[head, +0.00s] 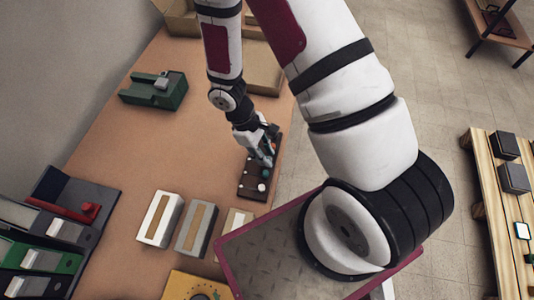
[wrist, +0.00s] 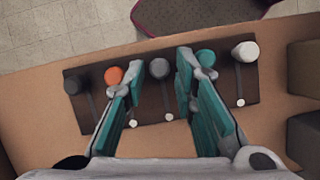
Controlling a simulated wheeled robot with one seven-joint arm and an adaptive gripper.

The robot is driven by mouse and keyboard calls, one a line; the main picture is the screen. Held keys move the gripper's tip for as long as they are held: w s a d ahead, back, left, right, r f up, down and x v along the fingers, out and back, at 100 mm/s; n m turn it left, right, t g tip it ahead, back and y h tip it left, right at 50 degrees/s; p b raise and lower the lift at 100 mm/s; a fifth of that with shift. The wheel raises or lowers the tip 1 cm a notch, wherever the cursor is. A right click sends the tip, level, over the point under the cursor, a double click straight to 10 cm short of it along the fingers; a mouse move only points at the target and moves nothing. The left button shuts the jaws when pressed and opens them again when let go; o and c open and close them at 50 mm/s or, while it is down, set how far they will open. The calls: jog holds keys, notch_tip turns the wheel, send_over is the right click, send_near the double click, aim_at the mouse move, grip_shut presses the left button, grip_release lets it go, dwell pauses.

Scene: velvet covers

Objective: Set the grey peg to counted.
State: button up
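A dark board (wrist: 215,112) with a row of pegs, each at the far end of a narrow slot, lies on the brown tabletop. It also shows in the head view (head: 251,190). In the wrist view the grey peg (wrist: 160,68) is in the middle, with an orange peg (wrist: 114,75) to its left and a teal peg (wrist: 206,58) to its right. A darker peg (wrist: 73,86) and a pale peg (wrist: 245,50) are at the ends. My gripper (wrist: 154,78) is open over the board, its teal fingers on either side of the grey peg, apparently not touching it. White dots mark the near slot ends; some are hidden.
In the head view a green device (head: 155,90) stands up the table, with cardboard boxes (head: 262,70) behind. Pale blocks (head: 160,218), a yellow object (head: 195,285) and binders (head: 60,235) are nearer. A wooden bench (head: 490,190) stands at right. The table's middle is clear.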

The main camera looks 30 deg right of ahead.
aim_at(252, 159)
jog(key=shift+s+f, duration=0.1)
jog(key=shift+f, duration=0.15)
jog(key=shift+c, duration=0.5)
grip_shut()
jog(key=w+a+b, duration=0.1)
jog(key=w+a, duration=0.2)
jog(key=shift+a+b, duration=0.1)
jog(key=shift+b, duration=0.25)
jog(key=shift+o, duration=0.5)
grip_release()
